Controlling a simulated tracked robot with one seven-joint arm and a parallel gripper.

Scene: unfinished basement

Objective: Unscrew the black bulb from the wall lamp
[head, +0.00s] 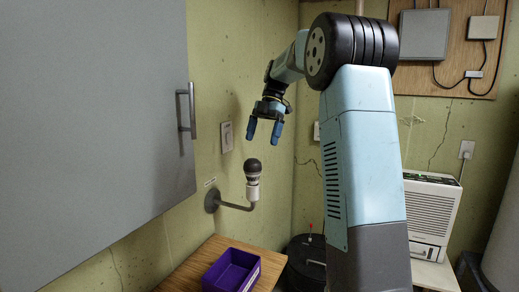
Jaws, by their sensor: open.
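The wall lamp (233,206) has a round grey wall plate and a bent grey arm that ends in an upright white socket. The black bulb (252,166) sits upright in the top of the socket, dark and rounded. My gripper (264,142) hangs above the bulb and slightly to its right in the head view, with blue fingertips pointing down. Its two fingers are apart and empty. The fingertips do not appear to touch the bulb. The exact distance in depth cannot be told from this one view.
A large grey cabinet door (90,110) with a handle (186,110) fills the left. A purple bin (232,270) stands on a wooden table (190,275) below the lamp. A black lidded bin (305,262) stands behind. A white dehumidifier-like box (430,212) is at right.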

